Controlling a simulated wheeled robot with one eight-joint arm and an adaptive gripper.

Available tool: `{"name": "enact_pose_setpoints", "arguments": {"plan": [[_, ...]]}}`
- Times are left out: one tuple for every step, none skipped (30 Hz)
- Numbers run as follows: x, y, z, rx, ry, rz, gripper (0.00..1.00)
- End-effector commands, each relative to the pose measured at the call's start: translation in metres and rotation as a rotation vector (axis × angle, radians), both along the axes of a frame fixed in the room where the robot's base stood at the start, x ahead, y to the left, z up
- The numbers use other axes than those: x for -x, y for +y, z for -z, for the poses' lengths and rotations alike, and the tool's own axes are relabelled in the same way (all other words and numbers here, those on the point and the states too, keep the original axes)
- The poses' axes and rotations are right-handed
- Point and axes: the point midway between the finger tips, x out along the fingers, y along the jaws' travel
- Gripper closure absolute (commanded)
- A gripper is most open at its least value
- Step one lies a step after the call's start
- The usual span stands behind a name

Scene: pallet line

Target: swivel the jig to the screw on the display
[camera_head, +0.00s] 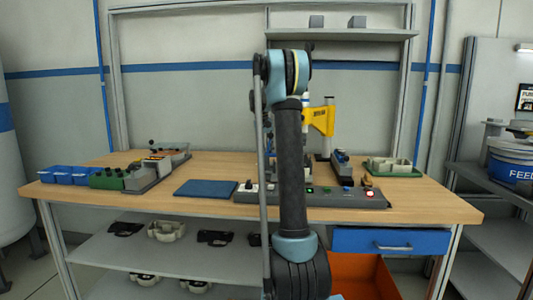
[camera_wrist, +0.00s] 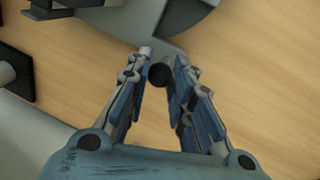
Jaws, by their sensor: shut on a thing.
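In the wrist view my gripper (camera_wrist: 164,60) has its two fingers closed around a black ball knob (camera_wrist: 159,75). A grey piece (camera_wrist: 176,44) runs from near the knob up to a rounded grey body (camera_wrist: 150,18), which may be the jig; it is cut off by the top edge. In the head view my arm stands in front of the bench's middle and hides the gripper and most of what it holds. I cannot make out the display or its screw.
On the wooden bench (camera_head: 428,197) stand a yellow press (camera_head: 320,120), a grey control strip (camera_head: 345,198), a blue mat (camera_head: 206,188), blue bins (camera_head: 72,174) and a green tray (camera_head: 388,167). The front right bench top is clear.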

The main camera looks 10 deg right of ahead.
Motion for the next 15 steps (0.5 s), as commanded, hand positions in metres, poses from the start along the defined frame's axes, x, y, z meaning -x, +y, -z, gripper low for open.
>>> {"name": "enact_pose_setpoints", "arguments": {"plan": [[0.0001, -0.0018, 0.0, 0.002, 0.001, 0.005, 1.0], [0.0001, -0.0021, -0.0001, 0.002, 0.001, 0.006, 1.0], [-0.0001, -0.0025, -0.0001, 0.002, 0.001, 0.008, 1.0], [-0.0002, -0.0027, -0.0001, 0.002, 0.0, 0.009, 1.0], [-0.0002, -0.0029, -0.0001, 0.002, 0.0, 0.01, 1.0], [-0.0002, -0.0031, -0.0001, 0.002, 0.0, 0.01, 1.0], [-0.0003, -0.0033, -0.0001, 0.003, 0.0, 0.01, 1.0], [-0.0003, -0.0034, -0.0001, 0.003, 0.0, 0.011, 1.0], [-0.0004, -0.0036, -0.0002, 0.003, 0.0, 0.011, 1.0], [-0.0004, -0.0037, -0.0002, 0.003, 0.0, 0.011, 1.0], [-0.0004, -0.0038, -0.0002, 0.003, 0.0, 0.011, 1.0], [-0.0005, -0.004, -0.0002, 0.004, -0.001, 0.011, 1.0], [-0.0005, -0.0041, -0.0003, 0.004, -0.001, 0.011, 1.0], [-0.0006, -0.0042, -0.0002, 0.004, -0.001, 0.011, 1.0], [-0.0007, -0.0044, -0.0002, 0.004, -0.001, 0.011, 0.74]]}}
